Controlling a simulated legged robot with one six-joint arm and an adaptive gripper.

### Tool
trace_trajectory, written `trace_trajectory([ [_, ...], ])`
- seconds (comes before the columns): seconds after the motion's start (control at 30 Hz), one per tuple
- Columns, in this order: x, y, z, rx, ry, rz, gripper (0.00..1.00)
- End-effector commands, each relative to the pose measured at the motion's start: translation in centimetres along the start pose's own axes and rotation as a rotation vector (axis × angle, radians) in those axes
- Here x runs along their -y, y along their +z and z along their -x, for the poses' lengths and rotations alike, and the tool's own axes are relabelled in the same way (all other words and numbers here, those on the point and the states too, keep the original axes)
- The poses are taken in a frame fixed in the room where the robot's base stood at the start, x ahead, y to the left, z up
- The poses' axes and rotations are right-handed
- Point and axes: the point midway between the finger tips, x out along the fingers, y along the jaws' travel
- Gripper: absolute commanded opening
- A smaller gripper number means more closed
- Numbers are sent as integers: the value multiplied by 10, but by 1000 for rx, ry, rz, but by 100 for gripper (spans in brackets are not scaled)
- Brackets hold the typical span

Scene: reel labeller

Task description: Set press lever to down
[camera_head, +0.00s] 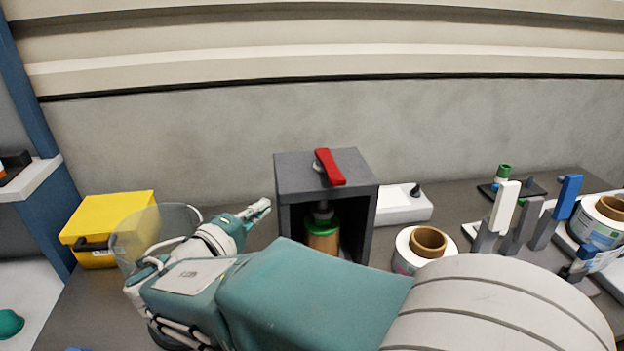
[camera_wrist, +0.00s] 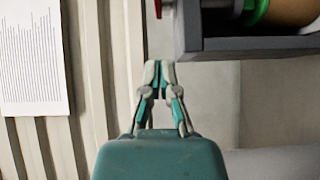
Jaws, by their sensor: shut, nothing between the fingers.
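The press is a dark grey box frame (camera_head: 295,178) standing on the bench. Its red press lever (camera_head: 329,167) lies across the top, near its middle. A jar with a green lid (camera_head: 322,238) stands inside the frame under the press head. My gripper (camera_head: 262,208) is to the left of the press, apart from it, with its fingers closed and empty. In the wrist view my gripper (camera_wrist: 158,68) points at the bare wall side, and the press frame (camera_wrist: 215,48) is at the upper right. A small red piece of the lever (camera_wrist: 158,8) shows at the top edge.
A yellow box (camera_head: 108,222) stands at the left of the bench. A white device (camera_head: 403,205) and a label roll (camera_head: 427,246) are right of the press. Several upright handles, including a blue one (camera_head: 568,198), stand further right. The wall (camera_head: 180,140) is close behind.

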Motion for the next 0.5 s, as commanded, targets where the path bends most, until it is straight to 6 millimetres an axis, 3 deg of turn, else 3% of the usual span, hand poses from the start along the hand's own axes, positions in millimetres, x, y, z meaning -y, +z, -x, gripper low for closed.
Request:
trace_trajectory([
  [0.17,1,-1,-9,-10,10,17,0],
  [0.5,1,-2,-71,-6,10,16,0],
])
